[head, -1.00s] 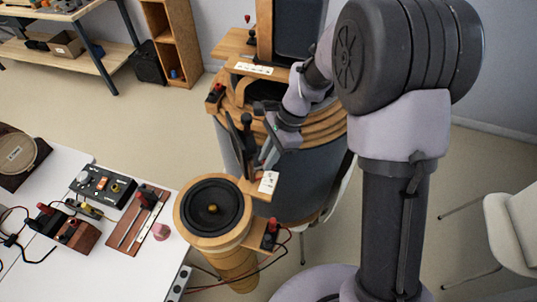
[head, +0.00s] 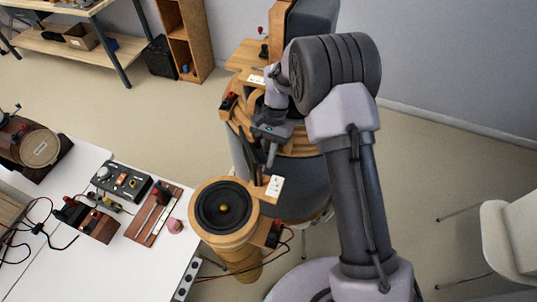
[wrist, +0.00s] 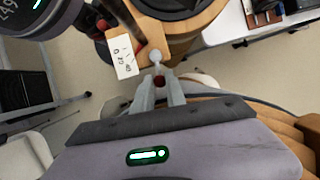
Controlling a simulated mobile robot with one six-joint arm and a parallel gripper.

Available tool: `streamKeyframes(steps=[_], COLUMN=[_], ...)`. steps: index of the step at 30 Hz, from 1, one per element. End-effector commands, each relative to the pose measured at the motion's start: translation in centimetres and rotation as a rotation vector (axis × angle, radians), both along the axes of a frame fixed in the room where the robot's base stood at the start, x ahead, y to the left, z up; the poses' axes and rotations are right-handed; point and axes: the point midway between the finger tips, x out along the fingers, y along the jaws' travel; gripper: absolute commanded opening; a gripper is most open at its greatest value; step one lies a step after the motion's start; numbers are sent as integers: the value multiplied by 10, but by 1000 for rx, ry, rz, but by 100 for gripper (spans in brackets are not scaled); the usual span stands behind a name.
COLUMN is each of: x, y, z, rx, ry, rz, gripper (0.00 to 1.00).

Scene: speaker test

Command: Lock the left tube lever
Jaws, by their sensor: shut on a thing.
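A tube with a black speaker cone (head: 223,208) stands beside the white table. A wooden bracket (head: 262,194) with a white label plate (head: 275,184) joins its upper right side. My gripper (head: 271,158) points down just behind this bracket, in front of the large grey drum. A pale round tip shows just beyond the fingers. The label plate (wrist: 122,57) lies left of them. The lever's base and exact angle are hidden.
The large wood-ringed grey drum (head: 295,180) stands close behind my gripper. A red and black terminal block (head: 270,236) with wires juts from the tube's right side. The white table (head: 75,240) at left carries boxes and a tool board. Open floor lies at upper left.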

Motion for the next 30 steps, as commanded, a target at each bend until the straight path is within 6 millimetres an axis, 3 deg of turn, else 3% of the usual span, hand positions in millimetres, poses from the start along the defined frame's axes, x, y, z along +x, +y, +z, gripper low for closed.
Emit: streamKeyframes(steps=[22, 23, 26, 30], x=[1, 1, 1, 1], y=[4, 4, 4, 4], z=[0, 0, 0, 0], rx=[1, 1, 1, 0], ry=[0, 0, 0, 0], rz=[81, 81, 81, 80], gripper=[0, 18, 38, 38])
